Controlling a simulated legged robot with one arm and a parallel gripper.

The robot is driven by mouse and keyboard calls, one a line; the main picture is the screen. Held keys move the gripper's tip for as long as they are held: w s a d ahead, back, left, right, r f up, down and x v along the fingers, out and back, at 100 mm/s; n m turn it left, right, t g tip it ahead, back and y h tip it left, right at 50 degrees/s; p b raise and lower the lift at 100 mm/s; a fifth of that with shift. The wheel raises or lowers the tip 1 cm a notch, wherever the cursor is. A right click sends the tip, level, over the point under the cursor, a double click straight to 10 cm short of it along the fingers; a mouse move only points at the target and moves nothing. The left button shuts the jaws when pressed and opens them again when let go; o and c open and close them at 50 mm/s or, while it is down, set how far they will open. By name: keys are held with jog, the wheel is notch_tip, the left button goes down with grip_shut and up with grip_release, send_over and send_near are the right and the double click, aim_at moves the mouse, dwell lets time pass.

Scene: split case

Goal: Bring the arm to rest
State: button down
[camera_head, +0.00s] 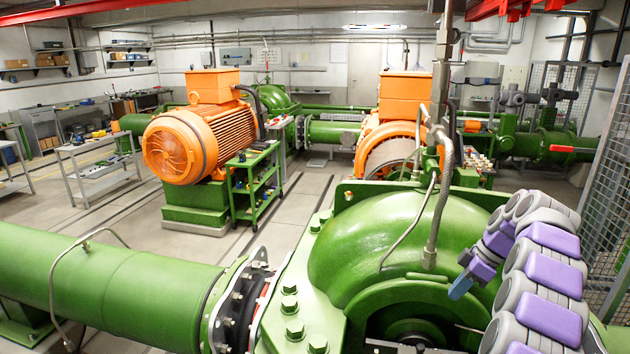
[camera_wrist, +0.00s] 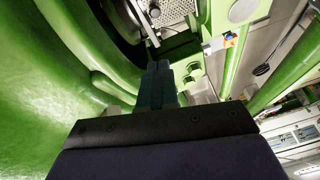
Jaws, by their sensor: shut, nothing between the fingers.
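My arm, grey with purple panels, rises at the right of the head view. My gripper (camera_head: 461,287) is at the end of it, in front of the right side of the large green pump casing (camera_head: 385,235). In the wrist view my gripper (camera_wrist: 158,68) is shut, with its dark fingers together and nothing between them. The green casing (camera_wrist: 50,90) fills the left of the wrist view, close beside the gripper. I cannot tell whether the fingertips touch anything.
A thick green pipe (camera_head: 110,285) with a bolted flange runs in from the left. A mesh fence (camera_head: 605,180) stands at the right, near my arm. An orange motor (camera_head: 200,135), a green cart (camera_head: 254,182) and a grey trolley (camera_head: 100,170) stand farther back. Floor is clear between them.

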jog(key=s+a+r+m+g+h, duration=0.1)
jog(key=s+a+r+m, duration=0.2)
jog(key=s+a, duration=0.65)
jog(key=s+a+r+m+g+h, duration=0.1)
jog(key=s+a+r+m, duration=0.15)
jog(key=s+a, duration=0.7)
jog(key=s+a+f+m+h, duration=0.1)
jog(key=s+a+f+m, duration=0.2)
jog(key=s, duration=0.8)
jog(key=s+a+f+m+h+b, duration=0.1)
jog(key=s+f, duration=0.4)
jog(key=s, duration=0.7)
jog(key=a+m+h, duration=0.1)
jog(key=m, duration=0.1)
jog(key=shift+s+a+m+g, duration=0.3)
jog(key=shift+a+m, duration=0.05)
jog(key=shift+a, duration=0.05)
